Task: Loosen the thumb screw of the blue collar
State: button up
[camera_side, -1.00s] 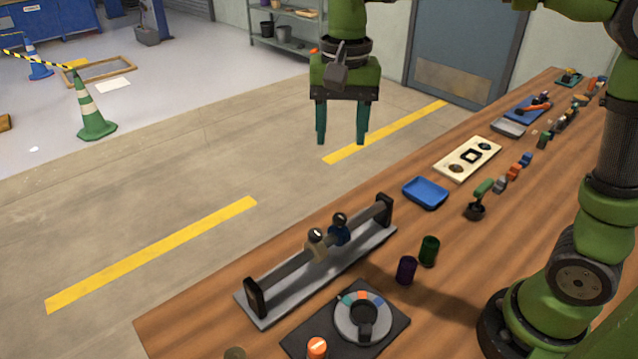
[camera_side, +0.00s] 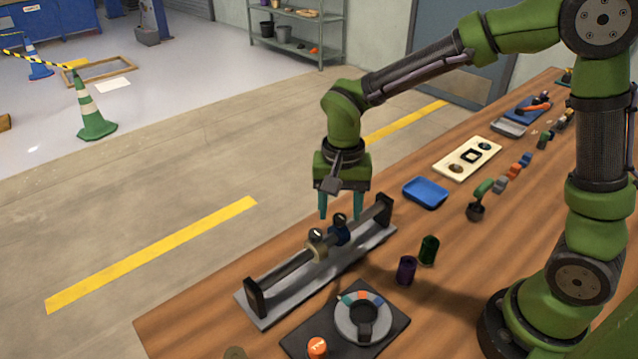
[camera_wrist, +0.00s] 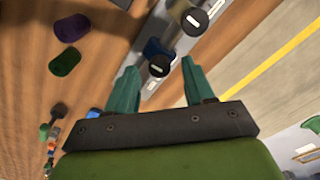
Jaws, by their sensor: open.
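The blue collar (camera_side: 338,236) sits on a dark horizontal rod (camera_side: 282,270) on a grey stand (camera_side: 345,262). Its dark thumb screw (camera_side: 340,218) points up. My gripper (camera_side: 340,216) points down over the collar, open and empty, with one teal finger on each side of the screw in the picture. In the wrist view, the blue collar (camera_wrist: 152,46) and its screw (camera_wrist: 159,66), with a white mark on top, show between the fingertips (camera_wrist: 158,72). I cannot tell if the fingers touch the screw.
A beige collar (camera_side: 317,250) with a similar screw is close by on the same rod.

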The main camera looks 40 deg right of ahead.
jog(key=shift+f, duration=0.45)
jog(key=shift+c, duration=0.2)
grip_shut()
